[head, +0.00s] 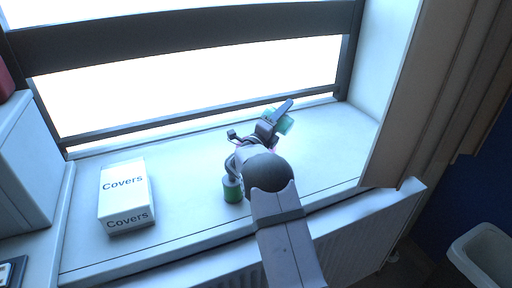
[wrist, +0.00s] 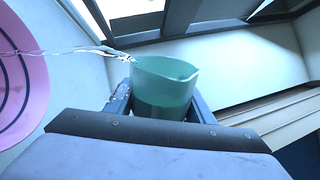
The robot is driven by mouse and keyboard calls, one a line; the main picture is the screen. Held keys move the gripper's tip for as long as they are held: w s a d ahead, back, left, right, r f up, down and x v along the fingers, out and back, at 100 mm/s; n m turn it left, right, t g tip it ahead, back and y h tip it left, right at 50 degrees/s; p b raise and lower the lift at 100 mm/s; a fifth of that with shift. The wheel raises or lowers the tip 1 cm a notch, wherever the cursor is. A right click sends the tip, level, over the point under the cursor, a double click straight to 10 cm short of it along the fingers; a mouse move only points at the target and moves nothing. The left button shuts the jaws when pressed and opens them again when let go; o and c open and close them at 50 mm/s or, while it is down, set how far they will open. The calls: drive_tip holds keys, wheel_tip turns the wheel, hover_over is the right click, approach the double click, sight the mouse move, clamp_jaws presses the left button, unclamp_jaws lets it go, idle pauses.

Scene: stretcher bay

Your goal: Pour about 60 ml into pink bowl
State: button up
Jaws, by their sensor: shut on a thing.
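My gripper (wrist: 160,104) is shut on a translucent teal cup (wrist: 164,82), with one finger on each side of it. The cup is tilted, and a clear stream (wrist: 85,50) runs from its lip leftward to the pink bowl in the wrist view. The pink bowl (wrist: 22,85) has dark rings and is cut off by the left edge. In the head view the teal cup (head: 285,125) shows beside my gripper (head: 271,125) above the sill. There the bowl is almost wholly hidden behind my arm. The liquid level in the bowl cannot be read.
A white "Covers" box (head: 126,198) stands on the left of the windowsill (head: 185,185). A green-based container (head: 232,190) stands close left of my arm. The window is behind, a curtain (head: 415,100) at right. The sill right of my arm is clear.

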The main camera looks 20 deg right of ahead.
drive_tip(key=shift+s+d+f+m+g+b, duration=0.2)
drive_tip(key=shift+m+b, duration=0.2)
drive_tip(key=shift+m, duration=0.2)
drive_tip(key=shift+s+d+f+m+g+b, duration=0.1)
drive_tip(key=shift+s+m+b, duration=0.1)
drive_tip(key=shift+m+b, duration=0.3)
drive_tip(key=shift+s+f+m+g+h+b, duration=0.1)
drive_tip(key=shift+m+g+h+b, duration=0.3)
drive_tip(key=shift+m, duration=0.8)
drive_tip(key=m+b, duration=0.2)
drive_tip(key=m, duration=0.1)
drive_tip(key=shift+g, duration=0.4)
drive_tip(key=shift+r, duration=0.2)
drive_tip(key=shift+s+d+f+m, duration=0.1)
drive_tip(key=shift+f+m, duration=0.1)
drive_tip(key=shift+m, duration=0.2)
